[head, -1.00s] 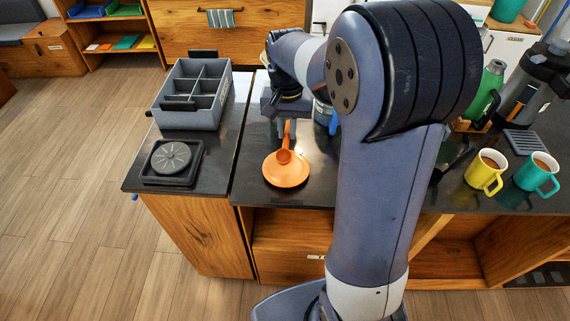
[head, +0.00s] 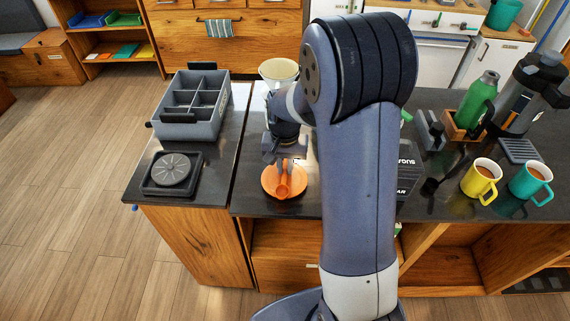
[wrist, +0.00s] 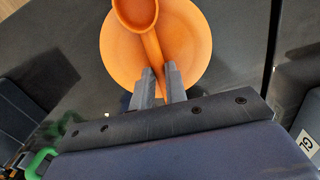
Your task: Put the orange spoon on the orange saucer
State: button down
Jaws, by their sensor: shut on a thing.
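The orange saucer (head: 270,189) lies on the dark counter near its front edge, and it also shows in the wrist view (wrist: 195,45). The orange spoon (head: 284,187) is over the saucer, its bowl (wrist: 135,12) towards the saucer's edge away from my gripper. My gripper (wrist: 158,80) is shut on the spoon's handle, with the fingertips above the near part of the saucer. In the head view my gripper (head: 283,160) is just behind the saucer's middle. I cannot tell whether the spoon touches the saucer.
A grey divided crate (head: 193,127) and a black square tray with a round disc (head: 171,170) stand to the left. Yellow (head: 482,180) and teal (head: 532,182) mugs, a green bottle (head: 477,101) and a dark dispenser (head: 525,95) stand to the right. My arm hides part of the counter.

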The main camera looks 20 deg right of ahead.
jog(key=c, duration=1.4)
grip_release()
jog(key=shift+c, duration=0.2)
jog(key=shift+f, duration=0.2)
notch_tip(320, 180, up, 11)
jog(key=b, duration=0.2)
jog(key=shift+w+a, duration=0.15)
jog(key=shift+a, duration=0.05)
jog(key=shift+f, duration=0.2)
jog(key=f+p, duration=0.1)
jog(key=f, duration=0.4)
jog(key=f+p, duration=0.1)
jog(key=f, duration=0.4)
jog(key=shift+d+f, duration=0.2)
jog(key=shift+f, duration=0.05)
jog(key=shift+r, duration=0.1)
jog(key=shift+r, duration=0.1)
